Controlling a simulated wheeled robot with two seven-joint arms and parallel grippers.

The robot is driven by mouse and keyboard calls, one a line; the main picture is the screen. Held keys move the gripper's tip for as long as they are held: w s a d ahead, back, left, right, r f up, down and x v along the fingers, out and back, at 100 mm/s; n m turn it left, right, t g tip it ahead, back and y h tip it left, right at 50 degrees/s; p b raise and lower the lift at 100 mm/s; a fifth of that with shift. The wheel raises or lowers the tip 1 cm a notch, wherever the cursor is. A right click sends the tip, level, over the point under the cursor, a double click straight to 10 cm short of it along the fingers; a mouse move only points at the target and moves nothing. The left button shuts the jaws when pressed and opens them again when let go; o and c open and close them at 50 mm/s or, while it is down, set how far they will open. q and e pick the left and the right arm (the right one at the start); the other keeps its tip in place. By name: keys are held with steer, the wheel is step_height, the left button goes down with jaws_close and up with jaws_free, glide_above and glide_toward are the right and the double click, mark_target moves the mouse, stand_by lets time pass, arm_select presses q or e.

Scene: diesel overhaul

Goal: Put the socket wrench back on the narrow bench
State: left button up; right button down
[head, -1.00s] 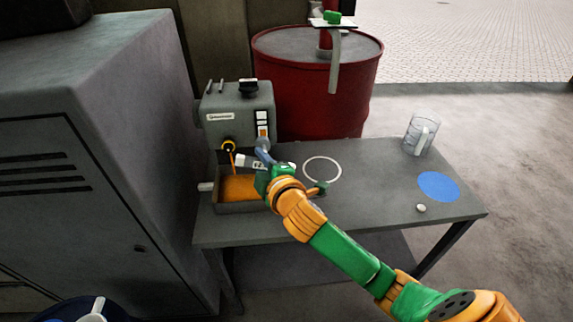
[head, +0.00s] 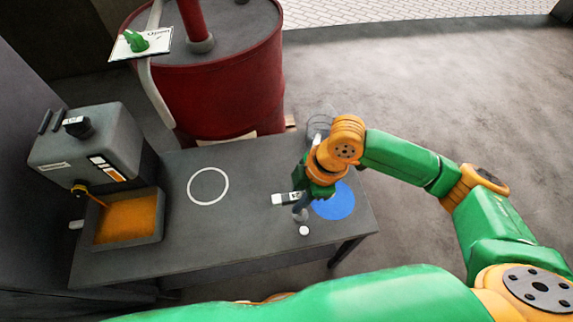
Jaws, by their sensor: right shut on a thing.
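My right gripper (head: 304,194) is over the right part of the dark grey bench (head: 250,230), beside a blue disc (head: 335,203) on its top. It is shut on a grey, rod-like thing (head: 300,213), which I take to be the socket wrench. Its lower end shows below the fingers, left of the disc; the fingers hide most of it. A small white label (head: 286,198) shows at the gripper's left. I cannot tell whether the wrench touches the bench. My left gripper is not in view.
A grey machine (head: 85,150) with an orange-filled tray (head: 127,245) stands at the bench's left end. A white ring (head: 208,186) marks clear bench top. A small white knob (head: 304,231) lies near the front edge. A clear jug (head: 318,124) and red drum (head: 225,90) are behind.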

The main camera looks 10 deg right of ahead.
mark_target(300, 218)
steer(key=shift+s+d+r, duration=0.15)
steer(key=shift+s+d, duration=0.05)
steer(key=shift+d, duration=0.75)
steer(key=shift+s+a+f+b, duration=0.1)
steer(key=shift+f+b, duration=0.3)
steer(key=shift+f, duration=0.05)
steer(key=b+x, duration=0.3)
steer(key=d+b+x, duration=0.1)
steer(key=b+x, duration=0.2)
steer(key=b, duration=0.1)
steer(key=shift+s+d+f, duration=0.1)
steer(key=shift+d+f, duration=0.1)
steer(key=shift+f, duration=0.35)
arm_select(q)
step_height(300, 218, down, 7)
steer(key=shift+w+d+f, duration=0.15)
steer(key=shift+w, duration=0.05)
arm_select(e)
steer(key=shift+r, duration=0.1)
steer(key=shift+d+p, duration=0.1)
steer(key=shift+p, duration=0.6)
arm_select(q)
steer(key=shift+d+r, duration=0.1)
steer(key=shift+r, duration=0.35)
